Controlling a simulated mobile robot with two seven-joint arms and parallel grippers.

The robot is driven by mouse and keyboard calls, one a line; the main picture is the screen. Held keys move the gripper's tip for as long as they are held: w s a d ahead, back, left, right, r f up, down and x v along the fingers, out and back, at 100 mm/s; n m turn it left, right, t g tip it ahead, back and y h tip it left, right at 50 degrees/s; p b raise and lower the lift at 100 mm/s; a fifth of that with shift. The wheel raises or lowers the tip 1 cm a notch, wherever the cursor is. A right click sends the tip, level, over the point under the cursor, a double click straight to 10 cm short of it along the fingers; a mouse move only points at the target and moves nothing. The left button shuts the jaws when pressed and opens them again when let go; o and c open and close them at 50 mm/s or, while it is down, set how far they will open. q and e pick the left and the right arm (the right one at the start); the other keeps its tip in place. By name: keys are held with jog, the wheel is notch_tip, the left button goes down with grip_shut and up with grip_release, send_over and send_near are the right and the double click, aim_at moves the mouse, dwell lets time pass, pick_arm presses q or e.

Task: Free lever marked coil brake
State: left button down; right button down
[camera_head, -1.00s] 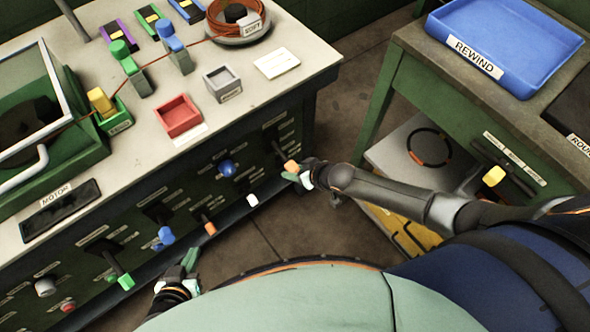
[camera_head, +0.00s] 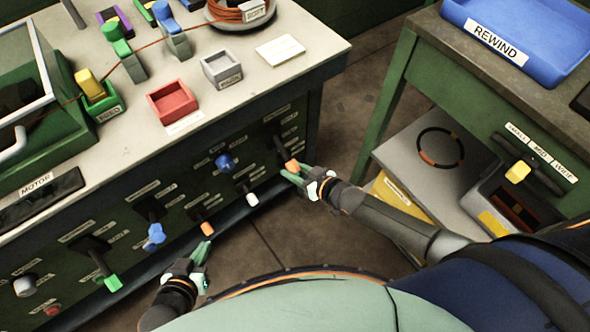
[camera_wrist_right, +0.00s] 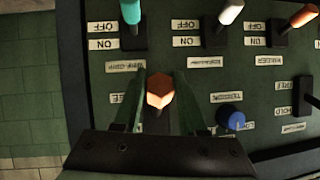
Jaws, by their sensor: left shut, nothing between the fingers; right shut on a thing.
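My right gripper (camera_head: 297,172) is shut on the orange knob (camera_head: 291,165) of a dark lever at the right end of the green front panel (camera_head: 185,200). In the right wrist view, the fingers (camera_wrist_right: 158,95) stand on both sides of the orange knob (camera_wrist_right: 160,88). The small label (camera_wrist_right: 125,66) by this lever is too blurred to read for sure, and a finger partly covers another label, ending in "EE". My left gripper (camera_head: 203,252) is shut and empty, low in front of the panel, near another orange-tipped lever (camera_head: 207,229).
Blue (camera_head: 225,162), white (camera_head: 251,199), blue (camera_head: 156,234) and green (camera_head: 112,283) handles stick out along the panel. Red (camera_head: 172,100) and grey (camera_head: 222,69) trays stand on the bench. A second table with a blue REWIND tray (camera_head: 515,35) is at right; floor lies between.

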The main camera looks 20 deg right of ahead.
jog(key=shift+w, duration=0.1)
jog(key=shift+c, duration=2.3)
grip_release()
pick_arm(q)
jog(key=shift+w+a, duration=0.1)
pick_arm(e)
jog(key=shift+s+d+r, duration=0.2)
jog(key=shift+s+r, duration=0.05)
jog(key=shift+s, duration=0.15)
pick_arm(q)
jog(key=shift+s+a+r+y+p, duration=0.3)
jog(key=shift+s+a+r+p, duration=0.45)
jog(key=shift+p, duration=0.95)
pick_arm(e)
jog(key=v, duration=1.1)
jog(key=shift+s, duration=0.2)
pick_arm(q)
jog(key=shift+w+a+r, duration=0.15)
jog(key=shift+w, duration=0.2)
pick_arm(e)
jog(key=shift+d+r, duration=0.15)
